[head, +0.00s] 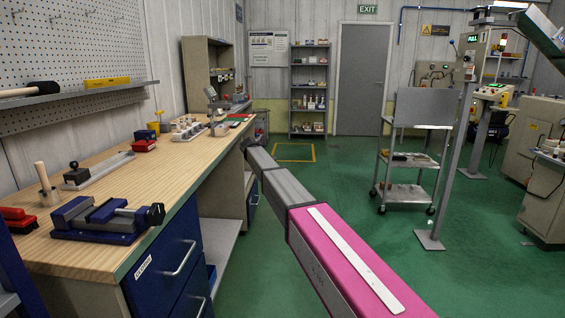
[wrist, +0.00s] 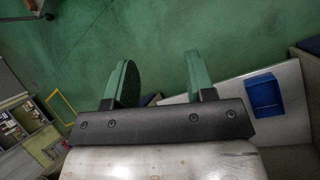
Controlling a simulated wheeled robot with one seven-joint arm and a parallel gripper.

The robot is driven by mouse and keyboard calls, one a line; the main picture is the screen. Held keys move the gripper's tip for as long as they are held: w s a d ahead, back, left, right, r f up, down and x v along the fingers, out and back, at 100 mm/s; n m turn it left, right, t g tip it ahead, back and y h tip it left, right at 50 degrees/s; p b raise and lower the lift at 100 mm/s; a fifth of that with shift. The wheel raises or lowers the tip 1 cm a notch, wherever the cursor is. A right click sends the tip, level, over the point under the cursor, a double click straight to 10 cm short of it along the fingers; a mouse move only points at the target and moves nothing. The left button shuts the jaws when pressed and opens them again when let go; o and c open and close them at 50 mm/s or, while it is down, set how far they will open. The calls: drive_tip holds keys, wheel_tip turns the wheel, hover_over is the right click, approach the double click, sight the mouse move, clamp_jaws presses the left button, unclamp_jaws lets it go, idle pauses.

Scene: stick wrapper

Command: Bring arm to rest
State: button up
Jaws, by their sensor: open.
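My gripper (wrist: 157,84) shows in the wrist view with its two green fingers wide apart. Nothing is between them, and the green floor shows behind. In the head view my arm, with a pink section and grey links, reaches forward from the lower right toward the side of the workbench (head: 85,245). The fingers cannot be made out in the head view, where the far end of the arm is beside the bench's front edge.
A vise (head: 100,220) and small tools stand on the bench. A blue bin (wrist: 264,95) sits on a pale shelf in the wrist view. A metal cart (head: 410,160) stands right of my arm. A shelf rack (head: 309,90) and grey door (head: 361,80) are behind.

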drive_tip(key=s+d+f+m+y, duration=0.2)
drive_tip(key=s+d+f+m, duration=0.1)
drive_tip(key=s+d+f, duration=0.8)
drive_tip(key=s+d+f+m+y, duration=0.1)
drive_tip(key=s+d+f+m, duration=0.2)
drive_tip(key=s, duration=0.7)
drive_tip(key=s+d+f+m+y, duration=0.2)
drive_tip(key=s+d, duration=0.4)
drive_tip(key=s, duration=0.5)
drive_tip(key=s+d+f+m+y, duration=0.1)
drive_tip(key=s+d+f+m, duration=0.2)
drive_tip(key=s, duration=0.8)
wheel_tip(320, 180, down, 3)
drive_tip(key=shift+d+f+m+g+y, duration=0.15)
drive_tip(key=shift+d+m+g+y, duration=0.2)
drive_tip(key=shift+d, duration=0.7)
